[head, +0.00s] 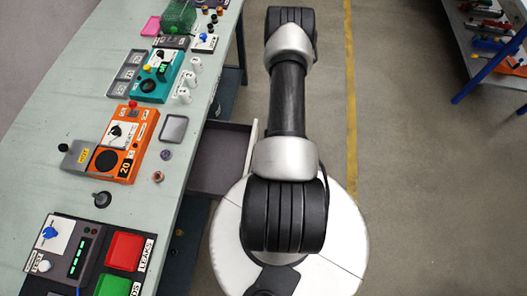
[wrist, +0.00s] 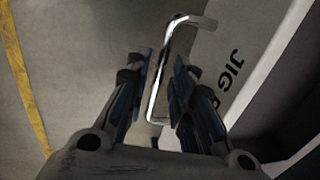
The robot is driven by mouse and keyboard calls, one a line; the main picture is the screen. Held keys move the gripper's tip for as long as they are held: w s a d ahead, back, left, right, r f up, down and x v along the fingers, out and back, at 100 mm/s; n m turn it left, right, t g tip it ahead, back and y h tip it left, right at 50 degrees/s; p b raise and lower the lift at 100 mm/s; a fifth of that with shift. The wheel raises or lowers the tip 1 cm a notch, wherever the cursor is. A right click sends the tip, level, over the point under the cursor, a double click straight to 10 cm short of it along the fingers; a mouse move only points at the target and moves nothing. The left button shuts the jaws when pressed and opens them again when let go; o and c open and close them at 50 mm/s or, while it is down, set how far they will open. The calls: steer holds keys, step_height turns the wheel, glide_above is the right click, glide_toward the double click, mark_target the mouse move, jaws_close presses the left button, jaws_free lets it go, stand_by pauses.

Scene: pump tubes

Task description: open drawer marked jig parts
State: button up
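The drawer marked jig parts shows in the wrist view, its pale front (wrist: 262,45) bearing dark letters that read "JIG P" before my gripper hides the rest. In the head view the drawer (head: 222,158) stands pulled out from under the bench, with its grey inside showing. Its shiny bent-bar handle (wrist: 180,28) shows in the wrist view. My gripper (wrist: 164,62) has its two fingers on either side of the handle bar, with small gaps visible, so it looks open around it. In the head view my arm hides the gripper and the handle.
A blue-legged table (head: 490,65) stands at the upper right. The floor right of my arm is clear, with a yellow line (head: 350,100).

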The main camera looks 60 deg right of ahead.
steer(key=shift+o, duration=0.5)
step_height(320, 180, up, 12)
steer(key=s, duration=0.2)
steer(key=shift+d, duration=0.4)
steer(key=shift+s+f, duration=0.1)
